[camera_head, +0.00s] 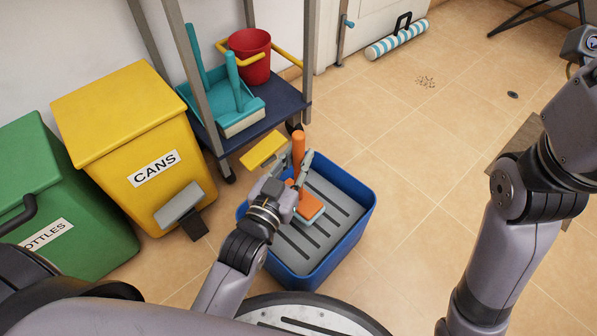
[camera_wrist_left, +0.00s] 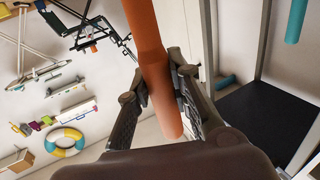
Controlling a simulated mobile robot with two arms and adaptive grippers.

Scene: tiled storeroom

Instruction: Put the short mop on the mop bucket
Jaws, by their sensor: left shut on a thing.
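The short mop has an orange handle (camera_head: 298,146) and an orange head with a pale blue pad (camera_head: 311,214). My left gripper (camera_head: 299,174) is shut on the handle; in the left wrist view the orange handle (camera_wrist_left: 155,70) runs between both fingers. The blue mop bucket (camera_head: 362,207) stands on the floor, with a grey slotted top and a yellow part (camera_head: 264,150) at its far left. The mop head is over the slotted top, inside the rim in the picture; I cannot tell whether it touches. My right gripper is out of view.
A yellow CANS bin (camera_head: 125,110) and a green bin (camera_head: 60,190) stand left. A shelf cart (camera_head: 285,100) behind the bucket holds a teal dustpan (camera_head: 205,92) and a red bucket (camera_head: 250,66). A striped roll (camera_head: 397,40) lies by the wall.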

